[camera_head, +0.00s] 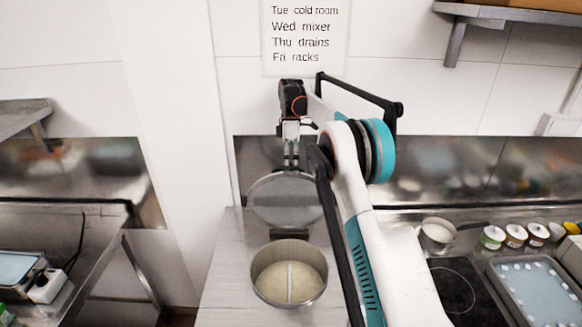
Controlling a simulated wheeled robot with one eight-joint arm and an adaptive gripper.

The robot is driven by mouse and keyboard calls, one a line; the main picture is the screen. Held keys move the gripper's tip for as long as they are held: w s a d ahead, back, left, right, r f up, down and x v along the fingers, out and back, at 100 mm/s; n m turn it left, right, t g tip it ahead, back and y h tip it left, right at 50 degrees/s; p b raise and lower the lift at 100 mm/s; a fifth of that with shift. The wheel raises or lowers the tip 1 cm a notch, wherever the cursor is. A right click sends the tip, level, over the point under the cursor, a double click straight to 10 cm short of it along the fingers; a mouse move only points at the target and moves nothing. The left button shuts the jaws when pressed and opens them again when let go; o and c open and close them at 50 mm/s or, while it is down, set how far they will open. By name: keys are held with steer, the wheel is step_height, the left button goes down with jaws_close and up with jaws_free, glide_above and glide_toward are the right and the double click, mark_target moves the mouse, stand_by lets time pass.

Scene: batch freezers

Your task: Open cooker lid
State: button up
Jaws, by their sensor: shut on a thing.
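The cooker (257,279) is a round metal pot on the counter left of my arm. Its inside shows a pale, cream-coloured content with a lighter bar across it. The round grey lid (284,203) stands raised behind the pot, tilted up, with a dark hinge piece between them. My gripper (291,164) is above the pot's back side, pointing down, and is shut on the lid at its top edge. The exact grip on the lid is too small to see. My arm covers the lid's right edge.
A small saucepan (438,236), several lidded jars (515,236) and a grey tray (540,290) with pale pieces are on the right, near a dark hob (452,290). A wall sign (305,38) hangs behind my gripper. Counter left of the pot is clear.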

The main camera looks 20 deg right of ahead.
steer(key=shift+w+d+f, duration=0.1)
steer(key=shift+w, duration=0.05)
step_height(320, 180, up, 10)
stand_by(0.5)
stand_by(0.4)
